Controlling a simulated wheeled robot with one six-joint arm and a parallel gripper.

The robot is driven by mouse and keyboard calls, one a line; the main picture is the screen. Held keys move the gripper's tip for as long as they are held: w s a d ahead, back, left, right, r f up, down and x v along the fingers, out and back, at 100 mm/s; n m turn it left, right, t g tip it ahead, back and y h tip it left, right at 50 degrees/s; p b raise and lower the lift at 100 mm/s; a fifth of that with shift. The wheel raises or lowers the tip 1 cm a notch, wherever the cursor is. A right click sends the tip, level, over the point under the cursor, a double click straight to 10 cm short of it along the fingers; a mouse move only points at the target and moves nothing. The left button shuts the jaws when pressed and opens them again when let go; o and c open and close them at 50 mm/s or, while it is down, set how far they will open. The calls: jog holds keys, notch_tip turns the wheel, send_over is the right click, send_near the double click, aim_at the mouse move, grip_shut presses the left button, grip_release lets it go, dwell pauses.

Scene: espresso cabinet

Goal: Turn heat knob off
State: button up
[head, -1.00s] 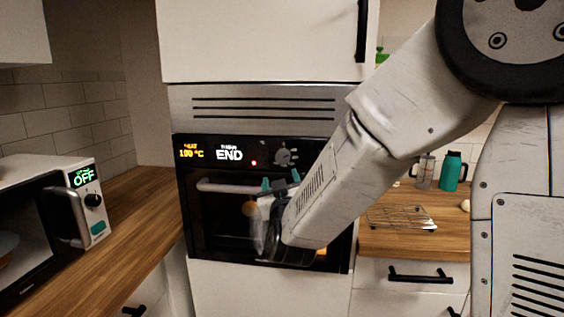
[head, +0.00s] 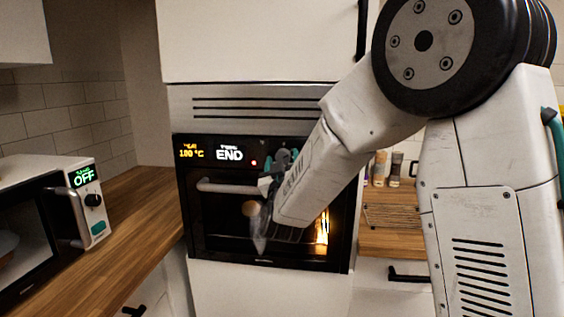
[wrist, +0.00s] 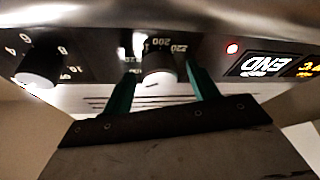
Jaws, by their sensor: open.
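The heat knob (wrist: 158,66), a pale round knob with a dial marked 200 and 220, sits on the dark oven panel in the upside-down wrist view. My gripper (wrist: 161,76) is open, with one teal finger on each side of this knob. I cannot tell whether the fingers touch it. In the head view my gripper (head: 280,160) is at the oven panel (head: 210,170) and largely hides the knobs. The heat display (head: 191,150) reads 100 °C in orange, and END (head: 229,154) shows beside it in white.
A second knob (wrist: 36,76), with numbers 4 to 10, is left of the fingers in the wrist view. The oven handle (head: 225,187) runs below the panel. A microwave (head: 60,210) reading OFF stands on the left counter. A wire rack (head: 393,216) lies on the right counter.

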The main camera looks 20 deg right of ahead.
jog(key=c, duration=1)
jog(key=shift+n+y, duration=0.4)
jog(key=shift+n, duration=0.2)
jog(key=n+y, duration=0.1)
jog(key=n, duration=0.2)
jog(key=n+y, duration=0.2)
jog(key=n, duration=0.2)
jog(key=shift+d+r, duration=0.1)
jog(key=shift+d, duration=0.05)
jog(key=n+g+y, duration=0.1)
jog(key=n, duration=0.2)
jog(key=n+g+y, duration=0.1)
jog(key=n, duration=0.2)
jog(key=shift+s+r+n, duration=0.1)
jog(key=shift+n, duration=0.2)
jog(key=o, duration=1)
